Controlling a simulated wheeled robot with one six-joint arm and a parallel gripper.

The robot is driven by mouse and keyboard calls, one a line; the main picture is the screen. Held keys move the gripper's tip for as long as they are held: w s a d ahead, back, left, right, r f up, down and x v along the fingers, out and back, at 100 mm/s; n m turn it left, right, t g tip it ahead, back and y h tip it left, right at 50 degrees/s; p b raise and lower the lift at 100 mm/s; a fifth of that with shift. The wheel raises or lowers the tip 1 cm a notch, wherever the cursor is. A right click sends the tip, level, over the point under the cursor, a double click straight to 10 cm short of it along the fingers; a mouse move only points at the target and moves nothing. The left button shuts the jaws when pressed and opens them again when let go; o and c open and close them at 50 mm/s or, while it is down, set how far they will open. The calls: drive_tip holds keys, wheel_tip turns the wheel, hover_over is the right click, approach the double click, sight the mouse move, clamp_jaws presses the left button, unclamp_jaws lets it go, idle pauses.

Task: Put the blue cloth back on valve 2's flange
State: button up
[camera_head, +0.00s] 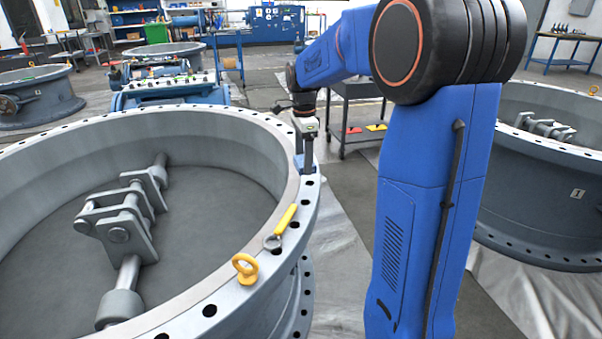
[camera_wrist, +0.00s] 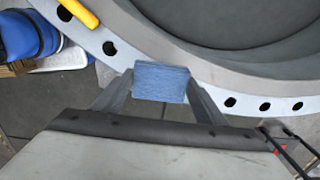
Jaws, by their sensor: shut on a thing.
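In the wrist view my gripper (camera_wrist: 161,90) is shut on the folded blue cloth (camera_wrist: 161,78), held between both fingertips. The cloth is over the pale flange (camera_wrist: 215,92) with its bolt holes; whether it touches the flange I cannot tell. In the head view the large grey valve (camera_head: 225,140) fills the left; its number does not show. A small blue patch of the cloth (camera_head: 299,160) shows beside the fingers.
On the same flange lie a yellow-handled tool (camera_head: 285,220) and a yellow eyebolt (camera_head: 245,269). Valve 1 (camera_head: 545,190) stands at the right. A dark cart (camera_head: 352,110) stands behind my arm. The flange has bare stretches between these things.

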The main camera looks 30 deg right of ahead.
sight(304, 181)
drive_tip(key=shift+f, duration=2.5)
drive_tip(key=shift+f, duration=0.1)
drive_tip(key=o, duration=1)
